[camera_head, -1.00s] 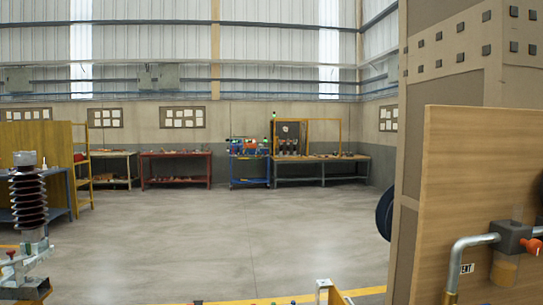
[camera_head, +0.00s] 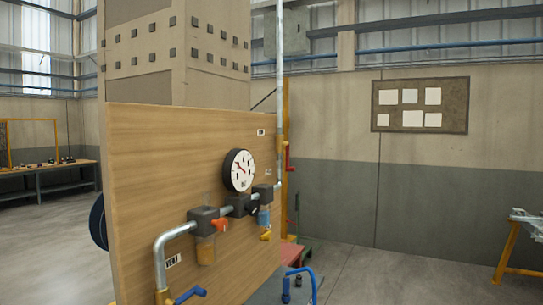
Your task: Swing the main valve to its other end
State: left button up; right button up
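A wooden panel (camera_head: 135,190) carries grey pipework with a round white gauge (camera_head: 239,170). No readable label marks one valve as the main one. A blue lever (camera_head: 190,295) sits by a brass-coloured fitting (camera_head: 163,297) at the pipe's lower left end, near the picture's bottom edge. An orange handle (camera_head: 220,225) is on a dark block right of a label that seems to read VENT (camera_head: 173,261). A small yellow handle (camera_head: 266,236) hangs further right. A red handle (camera_head: 288,154) stands upright by the tall pipe. Neither gripper is in view.
A beige pillar (camera_head: 215,80) rises behind the panel. A grey surface (camera_head: 262,292) with a blue curved tube (camera_head: 305,275) lies low in front. A yellow-legged stand (camera_head: 508,250) is at far right. The floor (camera_head: 400,270) between is open.

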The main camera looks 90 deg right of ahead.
aim_at(286, 144)
jog(key=z, duration=2.9)
